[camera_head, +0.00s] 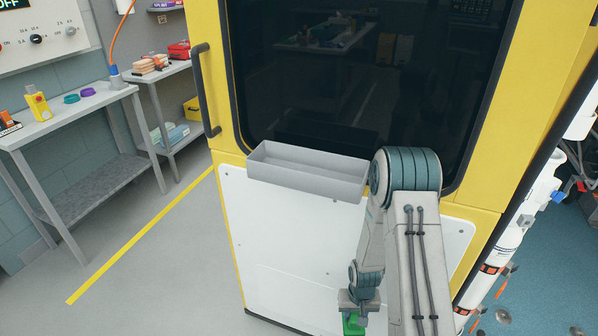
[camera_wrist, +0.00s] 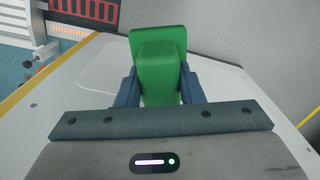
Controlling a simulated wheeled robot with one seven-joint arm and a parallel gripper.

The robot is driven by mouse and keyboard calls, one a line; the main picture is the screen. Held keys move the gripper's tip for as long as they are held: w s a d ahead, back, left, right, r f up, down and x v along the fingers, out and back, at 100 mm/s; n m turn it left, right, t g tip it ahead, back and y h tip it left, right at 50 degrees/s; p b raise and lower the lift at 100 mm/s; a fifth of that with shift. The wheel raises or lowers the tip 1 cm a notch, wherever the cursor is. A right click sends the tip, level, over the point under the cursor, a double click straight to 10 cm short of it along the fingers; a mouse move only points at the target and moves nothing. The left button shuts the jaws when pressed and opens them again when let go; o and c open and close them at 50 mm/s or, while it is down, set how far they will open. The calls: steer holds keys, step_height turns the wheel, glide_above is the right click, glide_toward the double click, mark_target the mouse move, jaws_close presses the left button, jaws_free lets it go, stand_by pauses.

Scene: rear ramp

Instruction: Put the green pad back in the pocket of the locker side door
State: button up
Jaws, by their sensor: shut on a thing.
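The green pad (camera_wrist: 158,72) is between the two dark fingers of my gripper (camera_wrist: 160,88) in the wrist view. It has a flat plate with a raised block that the fingers hold. In the head view a bit of the green pad (camera_head: 352,324) shows at the bottom edge, below my gripper (camera_head: 354,310). The locker side door (camera_head: 290,225) is yellow with a dark window and a white lower panel. Its pocket is a grey open-topped tray (camera_head: 305,178) below the window. The pocket looks empty where its inside shows. My gripper is well below the pocket, and my arm covers the pocket's right end.
A long dark handle (camera_head: 203,92) stands out at the door's left edge. A workbench (camera_head: 75,112) and a shelf unit (camera_head: 160,72) stand at the left. White cylinders (camera_head: 535,195) line the right side. The floor left of the door is clear, with a yellow line (camera_head: 140,235).

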step_height(320, 180, up, 5)
steer(key=p, duration=0.3)
steer(key=shift+f, duration=0.35)
steer(key=w+a+r+n, duration=0.1)
steer(key=a+r+n, duration=0.3)
steer(key=r, duration=1.2)
steer(key=w+a+r+n, duration=0.1)
steer(key=a+r+n, duration=0.4)
steer(key=r, duration=1.1)
steer(key=a+r+n, duration=0.5)
steer(key=r, duration=1.1)
steer(key=shift+w, duration=0.4)
steer(key=shift+r, duration=0.1)
